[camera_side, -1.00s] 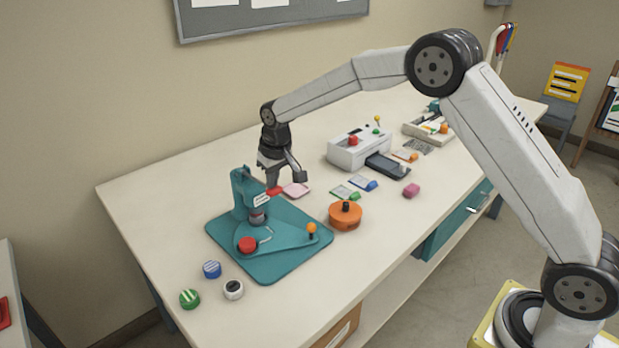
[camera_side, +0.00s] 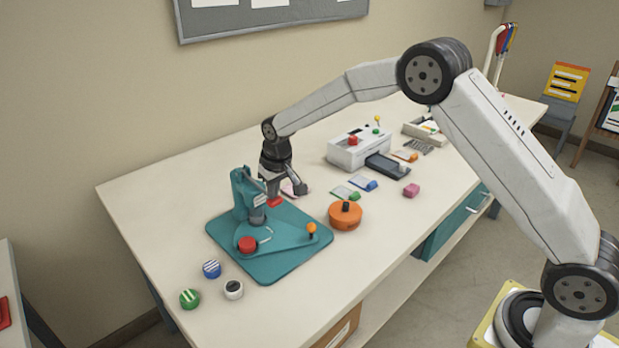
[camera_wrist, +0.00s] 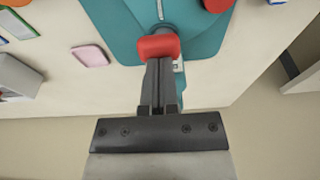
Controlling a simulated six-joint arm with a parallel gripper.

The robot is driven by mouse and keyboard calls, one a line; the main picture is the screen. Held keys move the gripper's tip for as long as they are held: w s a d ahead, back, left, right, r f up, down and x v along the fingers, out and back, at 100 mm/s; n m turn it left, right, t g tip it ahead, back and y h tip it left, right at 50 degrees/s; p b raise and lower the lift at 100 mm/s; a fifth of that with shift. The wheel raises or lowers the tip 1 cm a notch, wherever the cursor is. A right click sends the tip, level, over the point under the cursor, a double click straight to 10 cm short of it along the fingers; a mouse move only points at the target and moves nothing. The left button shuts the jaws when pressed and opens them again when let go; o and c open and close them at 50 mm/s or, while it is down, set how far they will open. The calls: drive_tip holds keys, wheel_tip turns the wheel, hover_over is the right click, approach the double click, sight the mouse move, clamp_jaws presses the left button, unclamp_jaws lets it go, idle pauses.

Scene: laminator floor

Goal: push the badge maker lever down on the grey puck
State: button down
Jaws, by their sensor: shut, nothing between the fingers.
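The teal badge maker (camera_side: 285,260) stands on the table in the side view, and its teal base also shows in the wrist view (camera_wrist: 110,25). Its lever ends in a red grip (camera_side: 277,202), which is at the top of the wrist view's middle (camera_wrist: 158,46). The grey puck (camera_side: 257,216) sits under the press head, partly hidden by the frame. My gripper (camera_side: 273,196) is shut and empty, with its fingertips (camera_wrist: 158,62) right at the red grip from above; they appear to touch it.
An orange round tin (camera_side: 345,222) stands right of the base. A red knob (camera_side: 247,244) and an orange-topped peg (camera_side: 311,229) are on the base. Several small pucks (camera_side: 211,269) lie at the front left. A white laminator (camera_side: 348,150) is behind. A pink card (camera_wrist: 90,55) lies beside the base.

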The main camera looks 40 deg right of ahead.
idle(0.3)
drive_tip(key=w+v, duration=0.2)
drive_tip(key=v, duration=0.8)
drive_tip(key=shift+r, duration=0.6)
idle(0.8)
drive_tip(key=s+d+f, duration=0.1)
drive_tip(key=s+f, duration=0.2)
drive_tip(key=s, duration=0.7)
drive_tip(key=s+d+f, duration=0.1)
drive_tip(key=s+f, duration=0.1)
drive_tip(key=s, duration=0.8)
drive_tip(key=s+d+f, duration=0.2)
drive_tip(key=s+f, duration=0.1)
drive_tip(key=s, duration=0.7)
drive_tip(key=shift+f, duration=0.3)
drive_tip(key=shift+w, duration=0.1)
